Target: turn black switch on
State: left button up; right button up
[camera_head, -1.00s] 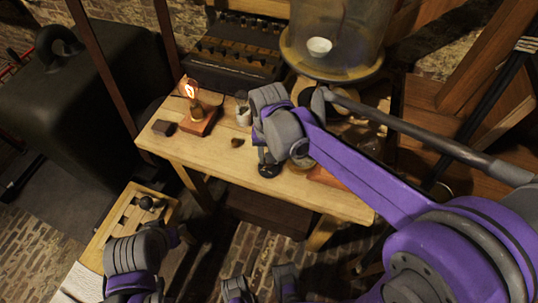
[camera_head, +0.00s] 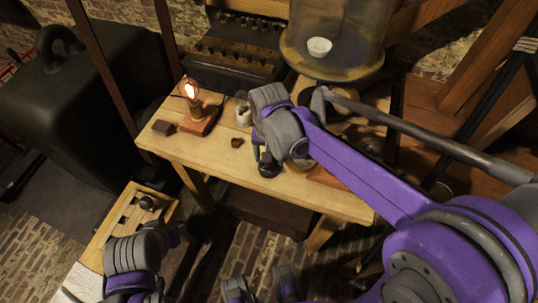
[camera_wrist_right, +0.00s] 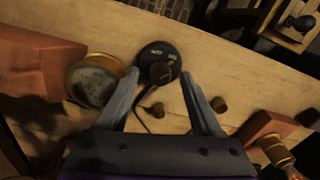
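The black switch (camera_head: 268,165) has a round black base and sits near the front edge of the wooden table. In the right wrist view the switch (camera_wrist_right: 158,52) has a dark knob on its base. My right gripper (camera_wrist_right: 160,74) is open, with its two fingers apart on either side of the knob. I cannot tell whether a finger touches it. In the head view my right arm hides much of this gripper (camera_head: 262,152). My left arm is at the lower left; its gripper (camera_head: 180,237) is small and dark there, its fingers unclear.
A bulb (camera_head: 190,90) glows on a red-brown base (camera_head: 200,122) at the table's left. A dark block (camera_head: 163,127), a small brown knob (camera_head: 237,142) and a metal cup (camera_head: 243,115) stand nearby. A large glass jar (camera_head: 335,40) is behind. A round brass-rimmed piece (camera_wrist_right: 95,80) lies beside the switch.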

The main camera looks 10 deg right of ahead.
notch_tip(320, 180, up, 11)
jog(key=p, duration=0.1)
dwell(0.6)
jog(key=shift+f, duration=0.1)
jog(key=s+d+f+n+t+p, duration=0.2)
jog(key=s+d, duration=0.1)
jog(key=s, duration=0.3)
jog(key=s+d+f+n+t+p, duration=0.2)
jog(key=s+d+f+t, duration=0.1)
jog(key=s, duration=0.4)
jog(key=shift+d, duration=0.75)
